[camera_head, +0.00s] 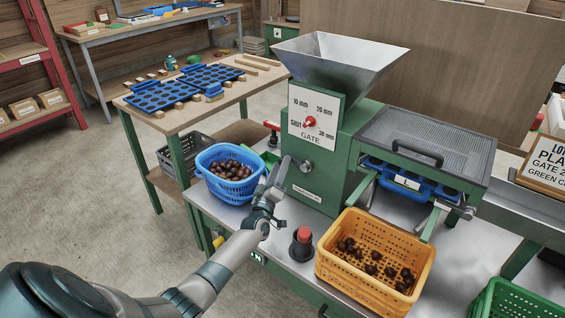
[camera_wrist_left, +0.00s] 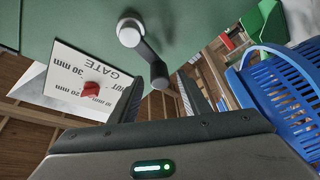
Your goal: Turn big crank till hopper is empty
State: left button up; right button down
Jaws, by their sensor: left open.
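The metal hopper (camera_head: 340,62) sits on the green machine (camera_head: 345,155); its visible inner walls are bare and its bottom is hidden. The big crank has a silver hub (camera_head: 306,166) on the machine's front. In the left wrist view the crank (camera_wrist_left: 146,53) has a dark arm running from the hub to a rounded dark end. My left gripper (camera_head: 277,176) is open, with its fingers (camera_wrist_left: 160,98) on either side of that end; contact cannot be told. The gate plate (camera_head: 317,120) carries a red pointer (camera_head: 310,122). My right gripper is out of view.
A blue basket of chestnuts (camera_head: 222,153) stands left of my gripper. An orange crate with several chestnuts (camera_head: 335,275) stands in front of the machine. A red-topped dark post (camera_head: 303,236) stands near my forearm. A sieve tray (camera_head: 415,135) is at right.

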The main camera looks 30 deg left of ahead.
pick_arm(q)
jog(key=shift+x, duration=1.2)
jog(key=shift+w, duration=0.15)
